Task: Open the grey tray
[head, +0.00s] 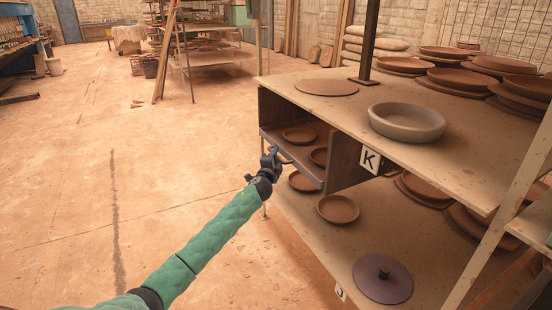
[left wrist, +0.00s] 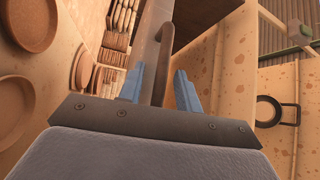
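The grey tray (head: 308,174) sits in a dark box under the tabletop in the head view, with brown plates (head: 299,134) on it. My left gripper (head: 270,158) is at its front edge and hides part of it. In the left wrist view, a curved brown handle (left wrist: 161,55) stands between the blue fingertips of my left gripper (left wrist: 159,88), in front of the grey tray front (left wrist: 148,35). The fingers are apart, with gaps visible beside the handle. My right gripper is not in view.
The tabletop (head: 300,103) above bears a pale round dish (head: 407,122) and stacked brown plates. A lower shelf (head: 300,215) holds a brown plate (head: 338,209) and a dark knobbed lid (head: 383,279). Open floor lies left.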

